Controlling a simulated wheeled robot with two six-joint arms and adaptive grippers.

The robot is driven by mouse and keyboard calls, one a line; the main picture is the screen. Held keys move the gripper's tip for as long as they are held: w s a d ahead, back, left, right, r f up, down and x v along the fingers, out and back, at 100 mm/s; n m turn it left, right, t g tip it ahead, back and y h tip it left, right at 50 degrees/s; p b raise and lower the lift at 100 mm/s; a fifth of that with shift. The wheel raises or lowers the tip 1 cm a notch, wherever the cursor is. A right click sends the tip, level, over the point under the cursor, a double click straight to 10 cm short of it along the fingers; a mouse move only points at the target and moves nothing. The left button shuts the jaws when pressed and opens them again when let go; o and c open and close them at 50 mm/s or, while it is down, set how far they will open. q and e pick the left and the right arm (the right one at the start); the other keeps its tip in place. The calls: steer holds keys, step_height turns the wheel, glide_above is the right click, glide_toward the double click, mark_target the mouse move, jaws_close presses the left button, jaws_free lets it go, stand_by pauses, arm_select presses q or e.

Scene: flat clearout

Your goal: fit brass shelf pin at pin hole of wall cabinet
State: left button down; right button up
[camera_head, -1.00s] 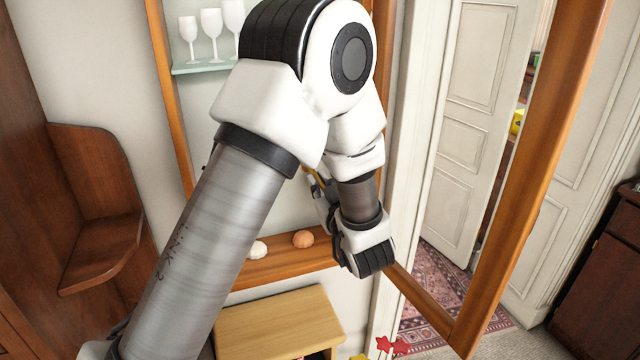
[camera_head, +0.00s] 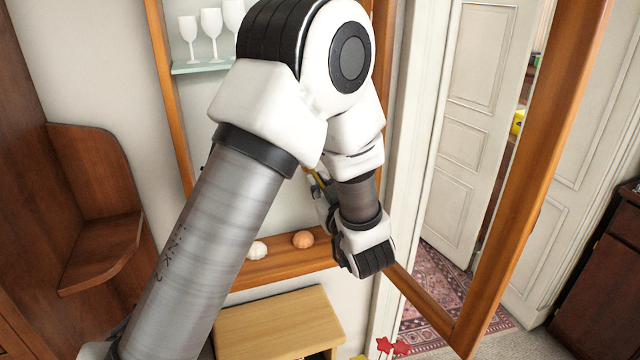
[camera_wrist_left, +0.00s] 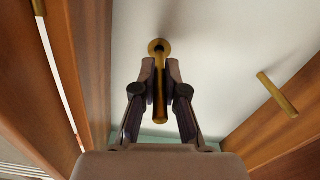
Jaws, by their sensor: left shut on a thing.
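The brass shelf pin (camera_wrist_left: 160,108) is held lengthwise between the fingertips of my left gripper (camera_wrist_left: 160,78) in the left wrist view. A round brass collar shows at the pin's far end, just beyond the fingertips, in front of a pale surface. I cannot tell whether it touches that surface. The pin hole is not visible. The wall cabinet (camera_head: 285,266) has a wooden frame and pale back in the head view, and my left arm covers much of it. There the left gripper (camera_head: 318,186) is mostly hidden behind its wrist. My right gripper is out of view.
Another brass pin (camera_wrist_left: 277,95) sticks out at the right in the wrist view, and one (camera_wrist_left: 39,7) shows at the upper left. Glasses (camera_head: 211,30) stand on a glass shelf (camera_head: 195,67). Two shells (camera_head: 302,239) lie on the cabinet bottom. A wooden-framed door (camera_head: 540,160) stands open at right.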

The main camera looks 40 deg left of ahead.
arm_select(q)
steer(key=shift+w+a, duration=0.15)
steer(key=shift+a, duration=0.15)
steer(key=shift+w+a, duration=0.15)
steer(key=shift+a, duration=0.15)
steer(key=shift+w+a, duration=0.3)
steer(key=shift+a, duration=0.35)
steer(key=c, duration=1.2)
jaws_free()
steer(key=shift+o, duration=0.2)
steer(key=v, duration=0.7)
